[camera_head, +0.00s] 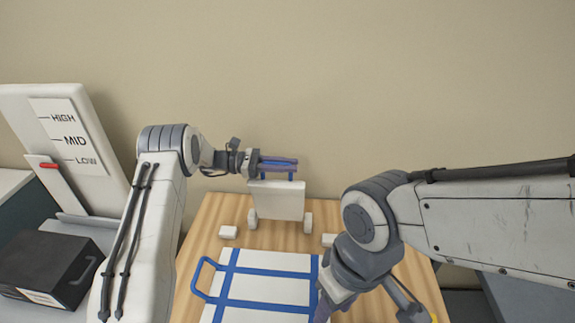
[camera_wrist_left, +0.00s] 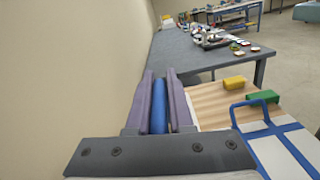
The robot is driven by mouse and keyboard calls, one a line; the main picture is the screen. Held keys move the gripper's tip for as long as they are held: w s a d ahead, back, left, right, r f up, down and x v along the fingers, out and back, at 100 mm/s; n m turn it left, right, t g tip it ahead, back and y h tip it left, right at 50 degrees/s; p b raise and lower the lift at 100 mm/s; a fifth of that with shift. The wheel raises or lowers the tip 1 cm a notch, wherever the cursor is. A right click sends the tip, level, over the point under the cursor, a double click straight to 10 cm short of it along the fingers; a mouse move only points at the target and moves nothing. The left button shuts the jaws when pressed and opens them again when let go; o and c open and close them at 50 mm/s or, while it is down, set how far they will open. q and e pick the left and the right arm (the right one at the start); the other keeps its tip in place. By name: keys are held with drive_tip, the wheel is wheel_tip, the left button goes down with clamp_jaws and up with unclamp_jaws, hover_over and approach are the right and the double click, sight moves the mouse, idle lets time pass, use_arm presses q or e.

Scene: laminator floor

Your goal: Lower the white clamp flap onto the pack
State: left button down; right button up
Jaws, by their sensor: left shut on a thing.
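The white clamp flap (camera_head: 276,203) stands raised and roughly upright between two white hinge blocks at the back of the wooden table. A blue bar runs along its top edge. My left gripper (camera_head: 279,164) is shut on this bar, which also shows between the purple fingers in the left wrist view (camera_wrist_left: 158,106). The pack (camera_head: 262,290), white with blue straps and a blue loop at its left, lies flat in front of the flap; part of it shows in the left wrist view (camera_wrist_left: 296,150). My right gripper (camera_head: 322,308) is partly visible at the pack's right edge, its opening hidden.
A board marked HIGH, MID, LOW (camera_head: 68,135) and a black box (camera_head: 48,268) are at left. A wall is close behind.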

sight(284, 190)
use_arm(q)
drive_tip(key=shift+r, duration=0.1)
idle(0.8)
drive_tip(key=s+f+m+b, duration=0.1)
drive_tip(key=s, duration=0.1)
drive_tip(key=s+m+b, duration=0.1)
drive_tip(key=s, duration=0.1)
drive_tip(key=s+f+m+b, duration=0.1)
drive_tip(key=s, duration=0.2)
drive_tip(key=shift+s+f, duration=0.1)
drive_tip(key=shift+f, duration=0.25)
drive_tip(key=s+f+m+b, duration=0.4)
drive_tip(key=s+f+b, duration=0.1)
drive_tip(key=s, duration=0.3)
drive_tip(key=shift+s+f+b, duration=0.25)
drive_tip(key=shift+f+b, duration=0.05)
drive_tip(key=shift+b, duration=0.45)
drive_tip(key=c, duration=0.8)
unclamp_jaws()
drive_tip(key=shift+c, duration=0.2)
drive_tip(key=a+b, duration=0.3)
drive_tip(key=a, duration=0.7)
drive_tip(key=shift+a, duration=0.3)
